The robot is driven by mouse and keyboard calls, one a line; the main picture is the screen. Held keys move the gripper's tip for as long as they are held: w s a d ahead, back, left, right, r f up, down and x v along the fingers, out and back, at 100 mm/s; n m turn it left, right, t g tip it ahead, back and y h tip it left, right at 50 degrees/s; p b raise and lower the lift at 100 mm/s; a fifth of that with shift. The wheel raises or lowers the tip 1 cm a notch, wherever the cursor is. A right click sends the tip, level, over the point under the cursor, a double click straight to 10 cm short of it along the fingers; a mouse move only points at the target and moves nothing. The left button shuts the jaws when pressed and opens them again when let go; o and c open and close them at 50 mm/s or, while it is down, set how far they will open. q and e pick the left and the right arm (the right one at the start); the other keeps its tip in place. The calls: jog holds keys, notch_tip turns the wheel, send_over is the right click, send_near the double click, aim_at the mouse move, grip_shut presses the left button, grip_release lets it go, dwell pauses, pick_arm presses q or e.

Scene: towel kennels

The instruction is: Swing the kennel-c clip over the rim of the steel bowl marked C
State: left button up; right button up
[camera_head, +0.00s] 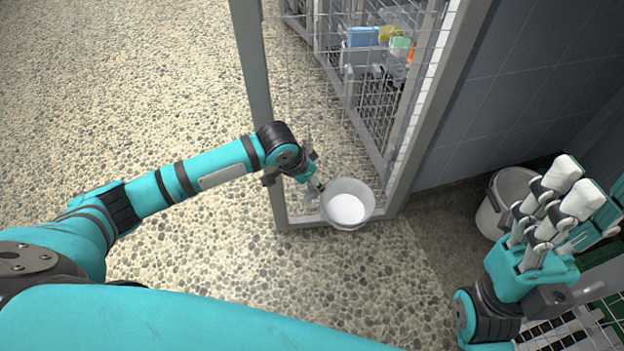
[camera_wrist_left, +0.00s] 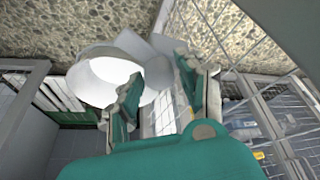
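A pale steel bowl (camera_head: 348,205) with a bright white inside shows at the foot of the mesh door, in front of its bottom rail. I cannot tell whether it rests on the floor. It also shows in the left wrist view (camera_wrist_left: 93,82). My left gripper (camera_head: 316,187) is at the bowl's upper-left rim. In the left wrist view its fingers (camera_wrist_left: 158,78) are apart, with the bowl's edge behind the left finger; contact is unclear. No clip or letter C can be made out. My right gripper (camera_head: 572,184) is raised at the right, away from the bowl, with nothing visible in it.
The grey-framed mesh door (camera_head: 267,105) stands close beside my left forearm. A white bucket (camera_head: 497,212) is by the tiled wall at the right. Blue, yellow and green items sit behind the mesh at the top. The pebbled floor at the left is clear.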

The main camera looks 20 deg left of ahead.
pick_arm(q)
jog(key=shift+c, duration=0.3)
grip_shut()
